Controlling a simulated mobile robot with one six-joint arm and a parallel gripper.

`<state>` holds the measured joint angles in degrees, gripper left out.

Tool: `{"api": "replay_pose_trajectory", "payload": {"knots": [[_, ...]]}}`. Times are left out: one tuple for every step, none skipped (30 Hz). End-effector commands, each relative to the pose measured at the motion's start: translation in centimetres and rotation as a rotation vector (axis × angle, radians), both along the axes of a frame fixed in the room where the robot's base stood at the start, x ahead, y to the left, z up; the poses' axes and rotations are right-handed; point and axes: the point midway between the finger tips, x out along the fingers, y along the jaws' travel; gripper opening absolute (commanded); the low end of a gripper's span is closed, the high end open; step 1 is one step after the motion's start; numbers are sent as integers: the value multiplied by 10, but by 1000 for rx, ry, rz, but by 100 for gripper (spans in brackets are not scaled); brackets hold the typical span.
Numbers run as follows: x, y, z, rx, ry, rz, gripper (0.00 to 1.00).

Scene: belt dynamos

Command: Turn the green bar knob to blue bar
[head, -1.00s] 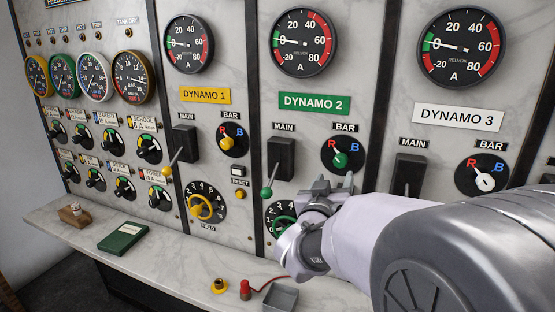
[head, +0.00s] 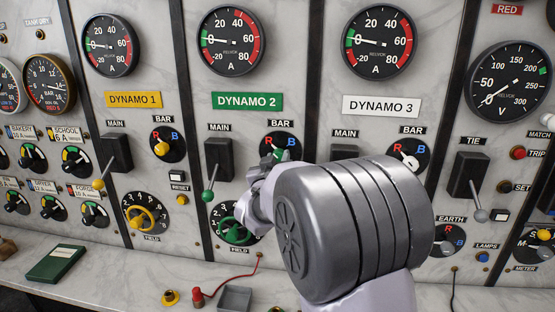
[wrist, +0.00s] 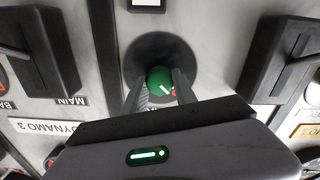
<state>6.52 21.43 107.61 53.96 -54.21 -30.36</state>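The green bar knob (head: 281,154) sits on a round black dial (head: 268,140) under the BAR label of the DYNAMO 2 panel. Above it on the dial are a red R and a blue B. In the wrist view the green knob (wrist: 160,80) shows a white mark that points toward the red letter; the blue letter is hidden there. My gripper (wrist: 160,88) is at the knob, with one finger on each side of it. The fingers stand apart; I cannot see them pressing on the knob. In the head view my arm hides most of the gripper.
The green-tipped MAIN lever (head: 208,195) is just left of the knob, and the green FIELD wheel (head: 236,232) is below. The DYNAMO 3 white bar knob (head: 409,160) is to the right. A grey tray (head: 235,299) and a red-wired plug (head: 198,297) lie on the ledge.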

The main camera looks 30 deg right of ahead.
Motion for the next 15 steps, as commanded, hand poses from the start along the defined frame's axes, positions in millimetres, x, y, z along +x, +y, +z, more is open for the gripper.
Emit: {"api": "replay_pose_trajectory", "payload": {"knots": [[0, 0, 0, 0, 0, 0, 6], [0, 0, 0, 0, 0, 0, 0], [0, 0, 0, 0, 0, 0, 0], [0, 0, 0, 0, 0, 0, 0], [0, 0, 0, 1, -1, 0, 0], [0, 0, 0, 2, -2, 0, 0], [0, 0, 0, 4, -3, 0, 0], [0, 0, -1, 7, -5, 0, 0], [0, 0, -1, 13, -9, 0, 0], [0, 0, -1, 19, -13, 0, 0], [0, 0, -2, 27, -18, 0, 0], [0, 0, -2, 38, -27, 0, 0], [0, 0, -2, 50, -35, 0, 0], [0, 0, -2, 63, -45, 0, 0], [0, 0, -3, 81, -57, 0, 0]]}}
